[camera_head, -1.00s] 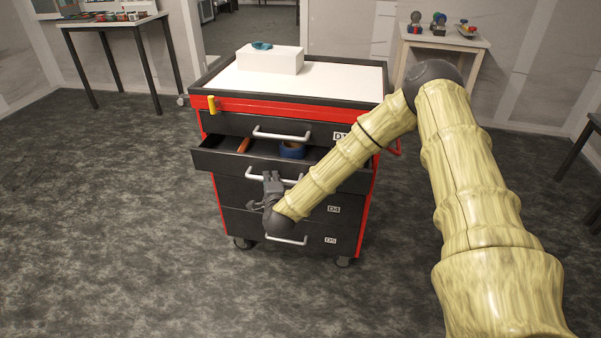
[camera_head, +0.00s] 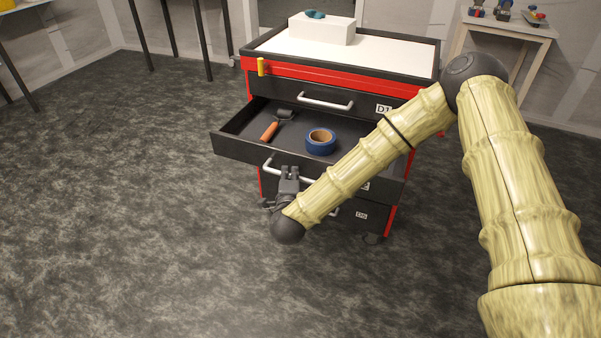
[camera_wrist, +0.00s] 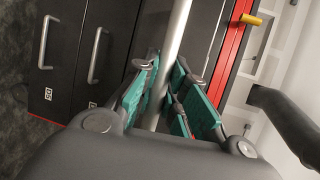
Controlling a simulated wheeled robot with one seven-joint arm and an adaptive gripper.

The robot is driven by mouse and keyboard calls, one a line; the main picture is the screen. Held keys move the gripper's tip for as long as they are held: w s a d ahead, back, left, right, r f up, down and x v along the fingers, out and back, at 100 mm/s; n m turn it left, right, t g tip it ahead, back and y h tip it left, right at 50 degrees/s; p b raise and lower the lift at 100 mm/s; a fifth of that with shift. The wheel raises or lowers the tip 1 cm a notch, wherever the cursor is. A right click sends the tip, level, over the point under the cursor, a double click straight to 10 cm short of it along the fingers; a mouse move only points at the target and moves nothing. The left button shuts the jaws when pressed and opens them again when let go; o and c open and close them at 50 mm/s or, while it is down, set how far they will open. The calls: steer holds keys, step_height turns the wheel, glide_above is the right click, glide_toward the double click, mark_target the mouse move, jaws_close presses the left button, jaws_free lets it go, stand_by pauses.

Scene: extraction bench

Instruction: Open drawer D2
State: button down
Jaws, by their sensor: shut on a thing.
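The drawer directly below D1, where D2 would be, stands well open (camera_head: 232,145) in the dark cabinet. Its own label is hidden behind my arm. Its silver bar handle (camera_head: 268,164) shows partly beside my gripper (camera_head: 288,178). My gripper is shut on this handle. In the wrist view the handle (camera_wrist: 177,30) runs between the green-padded fingers of my gripper (camera_wrist: 165,85). Inside the drawer lie a tool with an orange handle (camera_head: 269,131) and a blue roll of tape (camera_head: 320,146).
Drawer D1 (camera_head: 300,92) above is shut. Lower drawers, including D5 (camera_head: 361,215), are shut. A white box (camera_head: 322,29) with a teal item (camera_head: 314,14) stands on the cabinet top. A side table (camera_head: 500,29) stands behind right. The floor (camera_head: 150,220) at left is clear.

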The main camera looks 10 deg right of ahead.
steer(key=shift+s, duration=0.15)
steer(key=c, duration=1.5)
jaws_free()
steer(key=shift+o, duration=0.2)
steer(key=shift+s+a, duration=0.1)
steer(key=v, duration=1.1)
steer(key=shift+s, duration=0.35)
steer(key=shift+a, duration=0.1)
